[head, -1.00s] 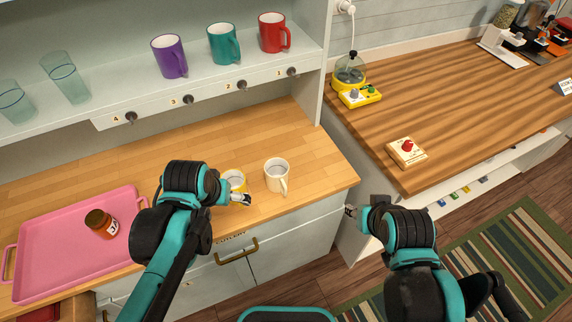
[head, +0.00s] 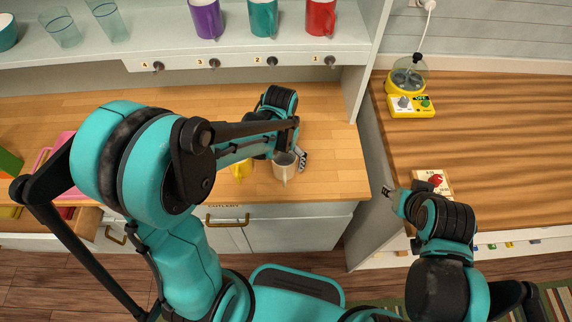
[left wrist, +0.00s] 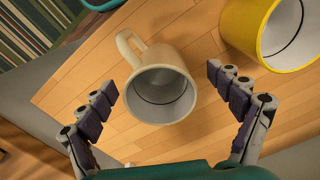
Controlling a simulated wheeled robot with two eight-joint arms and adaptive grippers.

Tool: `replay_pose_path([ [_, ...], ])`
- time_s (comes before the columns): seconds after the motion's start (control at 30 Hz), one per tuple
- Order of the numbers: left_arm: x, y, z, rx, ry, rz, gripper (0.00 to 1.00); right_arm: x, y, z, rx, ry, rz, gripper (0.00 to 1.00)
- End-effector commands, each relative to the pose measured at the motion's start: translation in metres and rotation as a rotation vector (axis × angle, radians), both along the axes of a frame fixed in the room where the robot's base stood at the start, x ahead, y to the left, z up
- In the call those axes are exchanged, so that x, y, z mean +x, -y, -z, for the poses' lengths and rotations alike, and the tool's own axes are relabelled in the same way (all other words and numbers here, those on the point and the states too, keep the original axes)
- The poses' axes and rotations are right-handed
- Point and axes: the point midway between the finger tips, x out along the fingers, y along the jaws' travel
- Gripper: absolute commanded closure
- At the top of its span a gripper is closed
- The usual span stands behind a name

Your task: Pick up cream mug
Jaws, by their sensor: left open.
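The cream mug (head: 284,174) stands upright on the wooden counter near its front edge, partly covered by my left arm in the head view. In the left wrist view the cream mug (left wrist: 165,93) shows its open rim, with its handle towards the upper left. My left gripper (left wrist: 162,84) is open, with one finger on each side of the mug and gaps between fingers and mug. In the head view my left gripper (head: 298,158) is over the mug, one finger at its right side. My right gripper (head: 390,191) is far from the mug, too small to judge.
A yellow mug (left wrist: 265,38) stands close beside the cream mug, and also shows in the head view (head: 241,171). Purple (head: 205,18), teal (head: 263,17) and red (head: 320,16) mugs stand on the shelf above. The counter right of the cream mug is clear.

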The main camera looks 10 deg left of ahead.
Motion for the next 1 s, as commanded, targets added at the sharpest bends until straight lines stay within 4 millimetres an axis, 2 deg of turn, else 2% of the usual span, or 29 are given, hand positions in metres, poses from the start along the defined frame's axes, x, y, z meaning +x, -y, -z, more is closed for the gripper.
replay_pose_path([
  [0.4,0.008,0.003,0.054,0.0,0.001,0.0,0.09,0.0,0.0,0.025,0.0,0.0,0.0,0.6],
  [0.63,0.008,0.003,0.054,0.0,0.001,0.0,0.09,0.0,0.0,0.023,0.0,0.0,0.0,0.6],
  [0.87,0.008,0.003,0.054,0.0,0.001,0.0,0.69,0.0,0.0,0.023,0.0,0.0,0.0,0.6],
  [0.9,0.008,0.003,0.054,0.0,0.001,0.0,0.75,0.0,0.0,0.023,0.0,0.0,0.0,0.6],
  [1.0,0.008,0.003,0.054,0.0,0.001,0.0,0.75,0.0,0.0,0.023,0.0,0.0,0.0,0.6],
])
